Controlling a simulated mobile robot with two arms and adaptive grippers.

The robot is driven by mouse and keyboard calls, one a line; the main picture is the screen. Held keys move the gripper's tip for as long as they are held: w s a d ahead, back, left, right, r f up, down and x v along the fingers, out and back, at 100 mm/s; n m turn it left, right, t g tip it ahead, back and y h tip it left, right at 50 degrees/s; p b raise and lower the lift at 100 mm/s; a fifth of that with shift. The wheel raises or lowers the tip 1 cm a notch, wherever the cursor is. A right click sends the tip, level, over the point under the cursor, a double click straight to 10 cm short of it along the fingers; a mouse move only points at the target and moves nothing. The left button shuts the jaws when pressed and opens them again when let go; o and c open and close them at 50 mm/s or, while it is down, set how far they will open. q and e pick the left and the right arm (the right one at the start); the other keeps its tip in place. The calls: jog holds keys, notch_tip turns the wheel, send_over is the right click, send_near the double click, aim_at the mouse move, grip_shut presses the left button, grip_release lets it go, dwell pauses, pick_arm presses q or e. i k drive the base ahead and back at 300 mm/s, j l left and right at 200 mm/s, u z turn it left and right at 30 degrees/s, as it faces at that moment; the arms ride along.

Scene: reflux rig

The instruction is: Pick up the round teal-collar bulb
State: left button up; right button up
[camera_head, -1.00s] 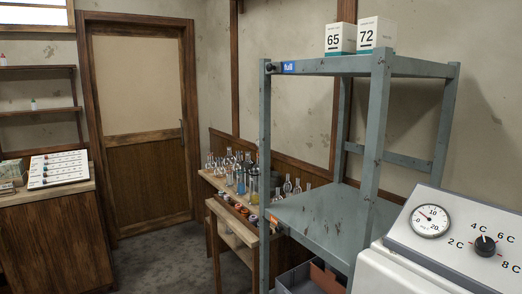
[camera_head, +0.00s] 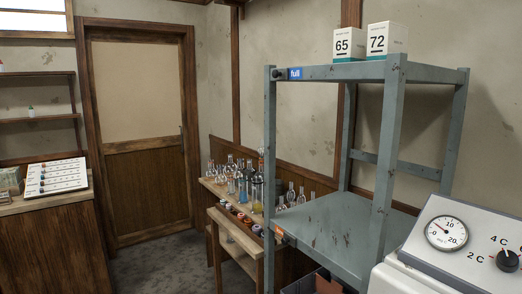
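Several pieces of clear glassware (camera_head: 231,172), some holding blue or yellow liquid, stand crowded on a wooden bench (camera_head: 211,188) against the far wall. Several round-bottomed, long-necked flasks (camera_head: 291,191) stand at its right end, partly behind the grey rack. At this distance I cannot make out a teal collar on any piece, so I cannot tell which is the round teal-collar bulb. Neither of my grippers is in view.
A grey metal rack (camera_head: 390,140) with a "full" label stands right of centre, boxes 65 (camera_head: 348,45) and 72 (camera_head: 386,41) on top. A white dial unit (camera_head: 447,232) fills the lower right. A lower stand (camera_head: 234,234) holds coloured rings. Grey floor (camera_head: 165,270) is open before the door (camera_head: 145,130).

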aim_at(260, 149)
jog(key=i+j+z, duration=0.1)
jog(key=i+j, duration=0.55)
jog(key=i+j+z, duration=0.1)
jog(key=i+j, duration=0.55)
jog(key=j, duration=0.2)
